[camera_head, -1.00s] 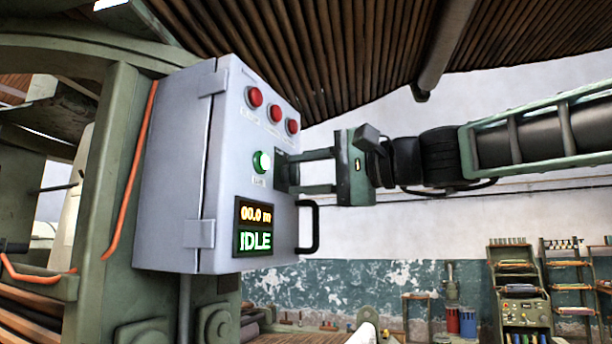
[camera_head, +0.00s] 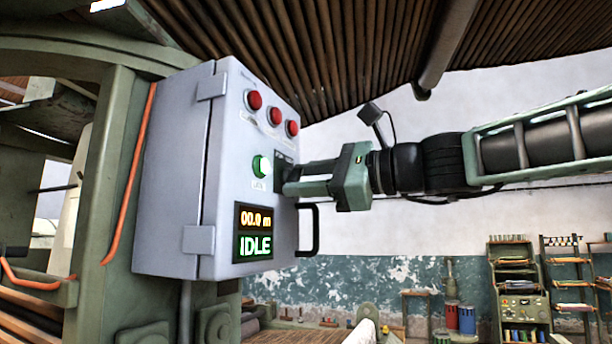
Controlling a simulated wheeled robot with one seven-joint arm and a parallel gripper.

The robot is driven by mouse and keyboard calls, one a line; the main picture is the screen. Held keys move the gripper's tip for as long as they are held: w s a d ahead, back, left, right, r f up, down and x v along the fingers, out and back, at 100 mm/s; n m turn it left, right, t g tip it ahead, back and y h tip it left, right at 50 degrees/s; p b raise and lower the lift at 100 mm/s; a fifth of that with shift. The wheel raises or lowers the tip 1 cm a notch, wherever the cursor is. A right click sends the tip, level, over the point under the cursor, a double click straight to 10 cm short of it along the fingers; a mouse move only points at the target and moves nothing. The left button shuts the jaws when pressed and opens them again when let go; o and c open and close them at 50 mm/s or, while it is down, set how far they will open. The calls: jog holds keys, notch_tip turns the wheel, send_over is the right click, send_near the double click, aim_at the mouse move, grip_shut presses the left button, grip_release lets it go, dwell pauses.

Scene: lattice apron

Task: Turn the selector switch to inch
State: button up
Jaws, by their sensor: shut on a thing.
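A grey control box (camera_head: 172,175) is mounted on a green machine frame at the left. Its front carries the selector switch plate (camera_head: 279,170), a dark panel right of the lit green button (camera_head: 262,166). My gripper (camera_head: 290,187) reaches in from the right, with its fingers at this plate, shut on the selector switch. The fingers hide the knob, so I cannot tell which position it points to. The display (camera_head: 253,230) under the button reads "00.0 m" and "IDLE".
Several red buttons or lamps (camera_head: 275,117) sit above the switch. A black handle (camera_head: 309,230) sticks out below my gripper. An orange cable (camera_head: 131,172) runs down the frame left of the box. A slatted brown roof hangs overhead. Shelves (camera_head: 520,290) stand far off at the right.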

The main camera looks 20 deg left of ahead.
jog(key=shift+m, duration=0.4)
jog(key=o, duration=1)
jog(key=shift+s+d+b, duration=0.2)
jog(key=shift+d+b, duration=1.2)
jog(key=shift+d, duration=1.5)
jog(key=shift+s+d+b, duration=0.25)
jog(key=shift+d+b, duration=1.1)
jog(key=shift+d, duration=1.6)
jog(key=shift+s+d+b, duration=0.2)
jog(key=shift+d+b, duration=1.2)
jog(key=shift+d, duration=1.5)
